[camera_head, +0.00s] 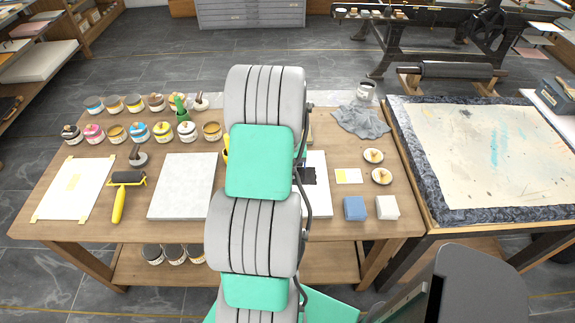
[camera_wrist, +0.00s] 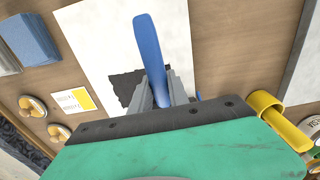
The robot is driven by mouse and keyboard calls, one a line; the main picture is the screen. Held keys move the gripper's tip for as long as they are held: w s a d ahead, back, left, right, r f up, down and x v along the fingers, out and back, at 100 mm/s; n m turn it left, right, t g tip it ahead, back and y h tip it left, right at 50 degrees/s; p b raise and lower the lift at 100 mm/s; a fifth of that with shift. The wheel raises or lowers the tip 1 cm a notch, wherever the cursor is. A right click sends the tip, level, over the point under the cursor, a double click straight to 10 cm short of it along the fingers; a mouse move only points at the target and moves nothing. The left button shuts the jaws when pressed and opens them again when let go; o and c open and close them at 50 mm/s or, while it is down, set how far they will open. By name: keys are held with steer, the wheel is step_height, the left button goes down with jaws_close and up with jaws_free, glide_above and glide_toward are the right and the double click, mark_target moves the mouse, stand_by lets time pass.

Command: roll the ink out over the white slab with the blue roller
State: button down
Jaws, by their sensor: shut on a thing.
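The blue roller (camera_wrist: 148,42) shows in the wrist view as a long blue handle. My gripper (camera_wrist: 163,92) is shut on it, with a grey finger on each side. The roller's drum is hidden behind my gripper and its housing. The white slab (camera_wrist: 98,32) lies below and behind the handle, with a ragged black ink patch (camera_wrist: 123,84) beside the fingers. In the head view my arm covers most of the white slab (camera_head: 318,205), the gripper and the roller. The ink's edge (camera_head: 309,175) shows just right of my arm. I cannot tell whether the drum touches the slab.
A pale grey slab (camera_head: 183,186), a yellow-handled black roller (camera_head: 127,185) and several ink tins (camera_head: 137,131) lie left of my arm. Blue (camera_head: 355,208) and white (camera_head: 387,207) blocks, a small card (camera_head: 348,176) and a grey cloth (camera_head: 361,121) lie right.

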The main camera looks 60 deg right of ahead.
steer(key=s+a+p, duration=0.2)
steer(key=s+a, duration=0.2)
steer(key=a, duration=0.4)
steer(key=s+a+p, duration=0.3)
steer(key=s+a, duration=0.1)
steer(key=a, duration=0.5)
steer(key=shift+s, duration=0.3)
steer(key=shift+a+f, duration=0.1)
steer(key=w+d+b, duration=0.2)
steer(key=w+d, duration=0.1)
steer(key=d, duration=0.4)
steer(key=w+d+b, duration=0.3)
steer(key=w+d, duration=0.1)
steer(key=d, duration=0.3)
steer(key=w+d+b, duration=0.3)
steer(key=d, duration=0.4)
steer(key=shift+w+f, duration=0.1)
steer(key=shift+w, duration=0.15)
steer(key=shift+d, duration=0.15)
steer(key=shift+r, duration=0.25)
steer(key=shift+r+p, duration=0.95)
steer(key=shift+r, duration=0.55)
